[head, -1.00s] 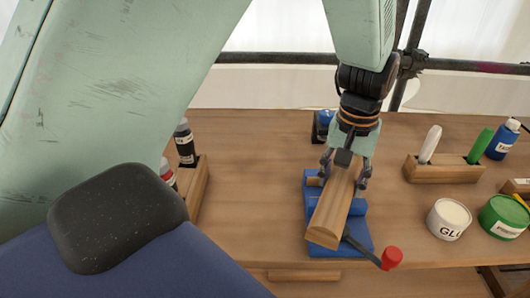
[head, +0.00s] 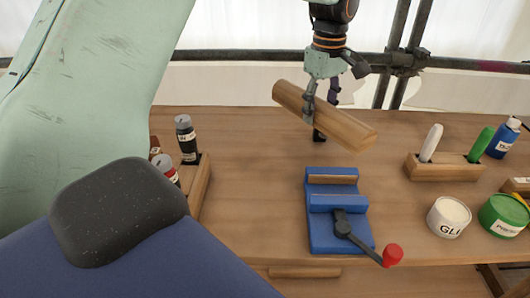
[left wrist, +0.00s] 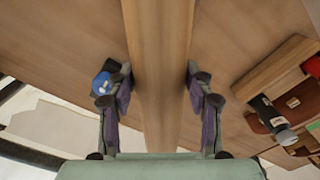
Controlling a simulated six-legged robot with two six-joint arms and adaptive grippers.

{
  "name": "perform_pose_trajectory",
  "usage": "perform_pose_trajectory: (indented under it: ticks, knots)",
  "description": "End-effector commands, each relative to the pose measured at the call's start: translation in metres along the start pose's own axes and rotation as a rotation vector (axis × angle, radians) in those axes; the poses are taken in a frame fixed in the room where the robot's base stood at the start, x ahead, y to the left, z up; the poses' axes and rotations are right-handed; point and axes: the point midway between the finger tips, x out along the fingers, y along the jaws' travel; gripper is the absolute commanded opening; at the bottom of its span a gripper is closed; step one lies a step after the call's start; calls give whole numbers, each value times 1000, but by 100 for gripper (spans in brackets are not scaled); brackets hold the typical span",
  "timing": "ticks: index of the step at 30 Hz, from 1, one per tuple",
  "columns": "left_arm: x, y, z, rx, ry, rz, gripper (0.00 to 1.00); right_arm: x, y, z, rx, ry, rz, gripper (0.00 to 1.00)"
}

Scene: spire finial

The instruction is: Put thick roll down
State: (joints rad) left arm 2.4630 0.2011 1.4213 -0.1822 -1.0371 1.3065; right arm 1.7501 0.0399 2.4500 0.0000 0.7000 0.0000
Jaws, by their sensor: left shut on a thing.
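The thick roll (head: 330,117) is a long, light-brown wooden piece with a rounded side. My left gripper (head: 321,97) is shut on it near its middle and holds it in the air above the back of the bench. In the head view it tilts, with its right end lower. In the left wrist view the roll (left wrist: 158,75) runs lengthwise between the two fingers (left wrist: 158,95). The blue vise (head: 322,232) stands empty on the bench below and in front of the roll. My right gripper is not in view.
The wooden bench (head: 260,190) is clear on both sides of the vise, whose red-tipped handle (head: 392,255) sticks out front right. A marker holder (head: 443,168), glue tub (head: 449,218) and green tub (head: 503,216) stand at right.

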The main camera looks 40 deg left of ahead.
Motion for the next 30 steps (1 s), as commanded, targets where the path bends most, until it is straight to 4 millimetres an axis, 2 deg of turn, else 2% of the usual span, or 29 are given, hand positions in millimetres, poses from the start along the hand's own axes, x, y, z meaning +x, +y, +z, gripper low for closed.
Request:
perform_pose_trajectory:
  ticks: [8, 12, 18, 21, 26, 30]
  knots:
    - [-4, -5, -63, -369, -2, 3, 8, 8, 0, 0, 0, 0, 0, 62]
    - [-6, -12, -95, -562, -1, 3, 8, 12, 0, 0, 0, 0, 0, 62]
    - [-6, -26, -134, -799, 0, 1, 8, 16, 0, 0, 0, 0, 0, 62]
    - [-6, -31, -146, -875, 2, 1, 8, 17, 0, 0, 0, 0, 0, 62]
    - [-2, -35, -155, -930, 2, 0, 8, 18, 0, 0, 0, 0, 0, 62]
    - [22, -36, -155, -935, 3, -4, 8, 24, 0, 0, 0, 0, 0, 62]
